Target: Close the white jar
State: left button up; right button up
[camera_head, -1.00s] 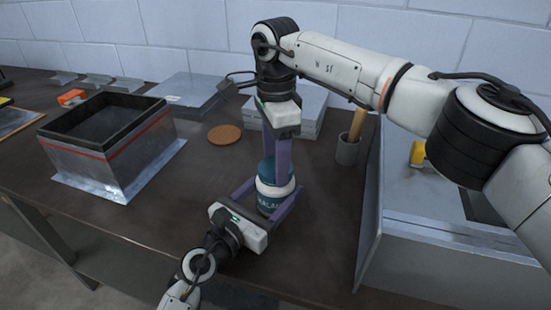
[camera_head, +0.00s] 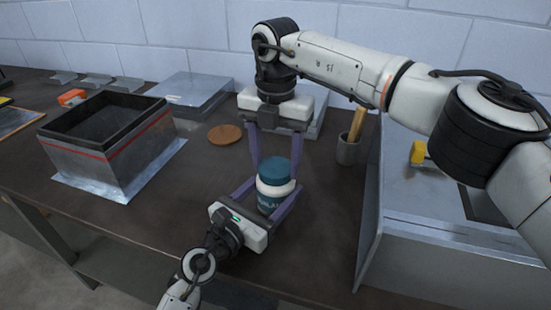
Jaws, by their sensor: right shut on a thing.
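An open metal box (camera_head: 110,150) with a red stripe stands at the left. A round cork coaster (camera_head: 224,134) lies behind the jar. A grey cup (camera_head: 347,150) with a wooden handle is at the right, by a large metal duct piece (camera_head: 370,220). Flat metal boxes (camera_head: 190,95) lie at the back.

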jog(key=m, duration=0.7)
jog(key=o, duration=1.3)
jog(key=shift+c, duration=0.2)
jog(key=shift+r, duration=0.1)
notch_tip(320, 180, up, 12)
pick_arm(q)
jog(key=o, duration=2.1)
jog(key=shift+o, duration=0.2)
